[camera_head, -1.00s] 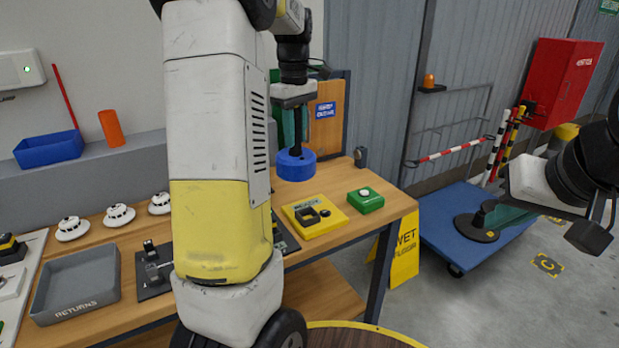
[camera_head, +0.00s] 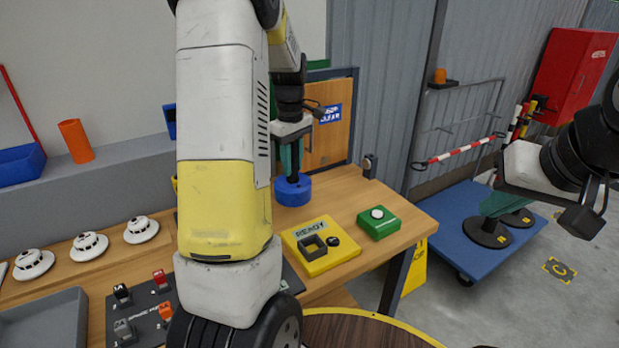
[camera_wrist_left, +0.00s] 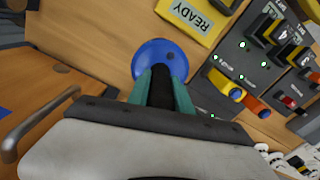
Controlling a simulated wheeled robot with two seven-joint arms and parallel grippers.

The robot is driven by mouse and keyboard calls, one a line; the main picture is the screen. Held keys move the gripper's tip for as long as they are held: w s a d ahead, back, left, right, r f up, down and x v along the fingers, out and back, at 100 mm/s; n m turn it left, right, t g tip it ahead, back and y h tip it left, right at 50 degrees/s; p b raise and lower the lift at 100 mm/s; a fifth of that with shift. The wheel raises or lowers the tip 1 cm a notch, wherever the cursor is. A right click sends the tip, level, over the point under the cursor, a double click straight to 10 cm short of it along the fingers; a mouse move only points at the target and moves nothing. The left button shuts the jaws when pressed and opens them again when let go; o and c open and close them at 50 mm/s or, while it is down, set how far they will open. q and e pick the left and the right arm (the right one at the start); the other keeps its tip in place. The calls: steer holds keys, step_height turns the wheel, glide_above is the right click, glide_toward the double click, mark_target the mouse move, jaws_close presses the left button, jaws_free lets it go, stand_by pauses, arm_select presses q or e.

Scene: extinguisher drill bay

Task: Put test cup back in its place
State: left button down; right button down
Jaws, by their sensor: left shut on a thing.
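The test cup (camera_head: 292,191), a blue round cup with a black stem, is at the rear part of the wooden bench. My left gripper (camera_head: 292,166) is shut on its black stem from above. In the left wrist view the blue cup (camera_wrist_left: 150,52) shows beyond the teal fingers (camera_wrist_left: 162,92), which flank the dark stem. The cup is upright and at or just above the bench top; I cannot tell whether it touches. My right gripper (camera_head: 497,204) is at the right, over the blue cart, apart from the bench; its finger opening is unclear.
A yellow READY block (camera_head: 320,262) with a square socket and a green button box (camera_head: 378,223) stand in front of the cup. White detectors (camera_head: 89,246), a grey tray (camera_head: 50,318) and a switch panel (camera_head: 140,312) lie left. A blue cart (camera_head: 450,230) stands right.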

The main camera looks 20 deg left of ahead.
mark_target(293, 180)
arm_select(q)
steer(key=shift+f, duration=2.65)
steer(key=c, duration=1.1)
jaws_free()
steer(key=shift+f, duration=0.15)
steer(key=shift+c, duration=0.2)
